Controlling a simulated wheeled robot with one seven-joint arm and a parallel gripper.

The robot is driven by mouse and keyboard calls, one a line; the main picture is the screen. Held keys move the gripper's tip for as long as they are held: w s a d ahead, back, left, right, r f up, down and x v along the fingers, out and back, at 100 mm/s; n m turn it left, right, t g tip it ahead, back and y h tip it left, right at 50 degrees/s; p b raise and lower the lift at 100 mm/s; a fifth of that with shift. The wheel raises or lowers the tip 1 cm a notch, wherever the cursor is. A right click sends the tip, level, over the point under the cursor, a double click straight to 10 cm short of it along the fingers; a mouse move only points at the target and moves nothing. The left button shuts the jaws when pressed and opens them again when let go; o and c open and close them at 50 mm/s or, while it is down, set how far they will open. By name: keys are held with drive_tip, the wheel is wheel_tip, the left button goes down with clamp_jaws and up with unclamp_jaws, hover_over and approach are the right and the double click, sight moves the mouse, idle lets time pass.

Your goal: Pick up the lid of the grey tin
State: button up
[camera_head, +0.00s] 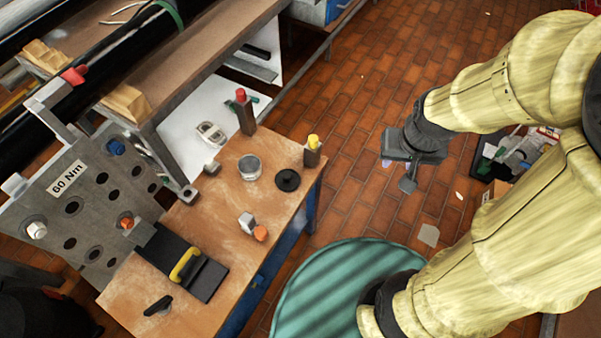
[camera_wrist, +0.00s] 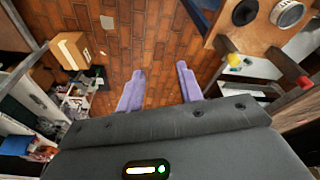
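The round grey tin (camera_head: 250,168) stands on the wooden bench top. A flat black disc with a raised centre (camera_head: 288,180), which looks like its lid, lies on the bench beside it, apart from it. In the wrist view the tin (camera_wrist: 287,13) and the black disc (camera_wrist: 245,12) show at the top right. My gripper (camera_head: 398,174) is over the brick floor, to the right of the bench and apart from both. In the wrist view its two purple fingers (camera_wrist: 159,85) are spread with nothing between them.
The bench (camera_head: 190,240) also bears a yellow-topped block (camera_head: 312,152), a red-topped block (camera_head: 244,112), a hex nut with an orange piece (camera_head: 253,228) and a black plate with a yellow handle (camera_head: 185,266). An upright flange plate (camera_head: 90,205) stands at left. Open floor separates gripper and bench.

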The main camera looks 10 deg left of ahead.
drive_tip(key=shift+d, duration=0.2)
drive_tip(key=o, duration=0.6)
drive_tip(key=shift+w+a, duration=0.15)
drive_tip(key=shift+c, duration=0.2)
drive_tip(key=o, duration=0.7)
drive_tip(key=w+a, duration=0.2)
drive_tip(key=shift+a+f, duration=0.3)
drive_tip(key=shift+f, duration=0.05)
drive_tip(key=shift+n+g, duration=0.6)
drive_tip(key=w+a, duration=0.1)
drive_tip(key=a, duration=0.1)
drive_tip(key=w+a+f, duration=0.1)
drive_tip(key=a, duration=0.1)
drive_tip(key=w+a+f, duration=0.1)
drive_tip(key=a, duration=0.2)
drive_tip(key=shift+w, duration=0.35)
drive_tip(key=shift+n+g, duration=0.5)
drive_tip(key=shift+g, duration=0.2)
drive_tip(key=a+f, duration=0.1)
drive_tip(key=a, duration=0.4)
drive_tip(key=w+a+f, duration=0.1)
drive_tip(key=a+f, duration=0.1)
drive_tip(key=a, duration=0.4)
drive_tip(key=a+f+b, duration=0.1)
drive_tip(key=a+f, duration=0.1)
drive_tip(key=a, duration=0.3)
drive_tip(key=shift+w+a, duration=0.15)
drive_tip(key=shift+f, duration=0.1)
